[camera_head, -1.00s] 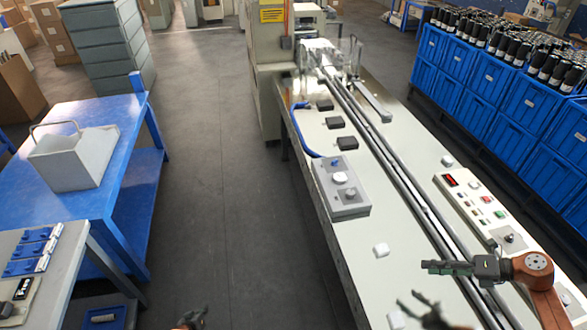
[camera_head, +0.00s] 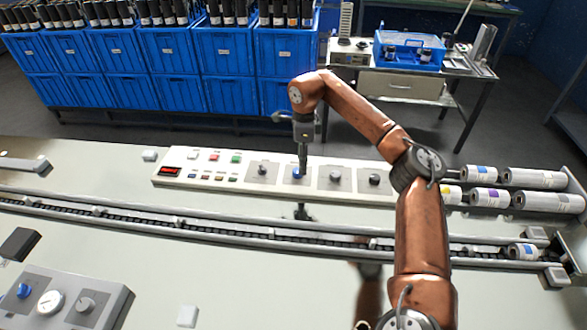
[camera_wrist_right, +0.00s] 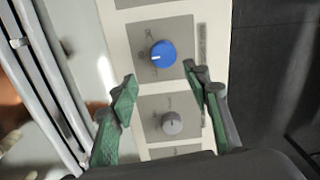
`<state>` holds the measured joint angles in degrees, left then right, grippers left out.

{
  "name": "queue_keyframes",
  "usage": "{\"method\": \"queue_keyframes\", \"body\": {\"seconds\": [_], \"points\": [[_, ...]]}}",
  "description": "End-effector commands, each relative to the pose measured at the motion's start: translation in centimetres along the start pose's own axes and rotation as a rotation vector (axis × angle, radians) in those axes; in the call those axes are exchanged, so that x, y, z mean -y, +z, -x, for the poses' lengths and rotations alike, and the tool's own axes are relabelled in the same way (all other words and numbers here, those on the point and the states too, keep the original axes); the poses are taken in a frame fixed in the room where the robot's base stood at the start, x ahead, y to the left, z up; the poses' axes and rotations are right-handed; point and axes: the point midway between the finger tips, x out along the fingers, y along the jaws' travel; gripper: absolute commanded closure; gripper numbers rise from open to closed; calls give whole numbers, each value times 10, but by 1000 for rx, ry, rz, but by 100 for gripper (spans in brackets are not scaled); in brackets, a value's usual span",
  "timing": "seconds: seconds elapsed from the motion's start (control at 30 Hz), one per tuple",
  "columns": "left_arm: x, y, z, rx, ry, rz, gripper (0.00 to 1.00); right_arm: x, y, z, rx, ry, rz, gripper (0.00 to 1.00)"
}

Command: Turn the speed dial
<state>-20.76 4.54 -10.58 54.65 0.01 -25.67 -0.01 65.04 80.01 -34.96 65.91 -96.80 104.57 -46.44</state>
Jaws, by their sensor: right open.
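A long pale control panel (camera_head: 225,181) on the machine carries a row of dials. One dial is blue (camera_head: 297,173), and the others are dark or grey. The blue dial (camera_wrist_right: 163,54) shows clearly in the right wrist view, with a white pointer mark; a grey dial (camera_wrist_right: 172,123) sits below it. Their labels are too small to read. My right gripper (camera_head: 303,160) points down at the blue dial. In the wrist view its green fingers (camera_wrist_right: 160,88) are open and empty, with the blue dial just beyond and between their tips. My left gripper is not in view.
A conveyor channel (camera_head: 240,230) runs along the machine in front of the panel. Film rolls (camera_head: 490,198) lie at the right end. A grey box with a blue knob and gauge (camera_head: 65,300) sits at the lower left. Blue crates (camera_head: 160,80) stand behind.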

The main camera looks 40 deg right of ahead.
Motion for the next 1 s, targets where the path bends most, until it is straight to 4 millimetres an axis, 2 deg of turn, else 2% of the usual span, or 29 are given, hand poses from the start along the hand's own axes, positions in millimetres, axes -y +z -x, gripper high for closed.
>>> {"method": "queue_keyframes", "body": {"seconds": [0.03,0.2,0.6,1.0], "points": [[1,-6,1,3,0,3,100,3,5,-14,-3,6,1,56],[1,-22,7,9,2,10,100,8,12,-40,-7,15,1,56],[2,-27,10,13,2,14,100,10,9,-47,-6,13,-5,56],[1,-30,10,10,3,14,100,10,9,-47,-6,14,-4,83]]}}
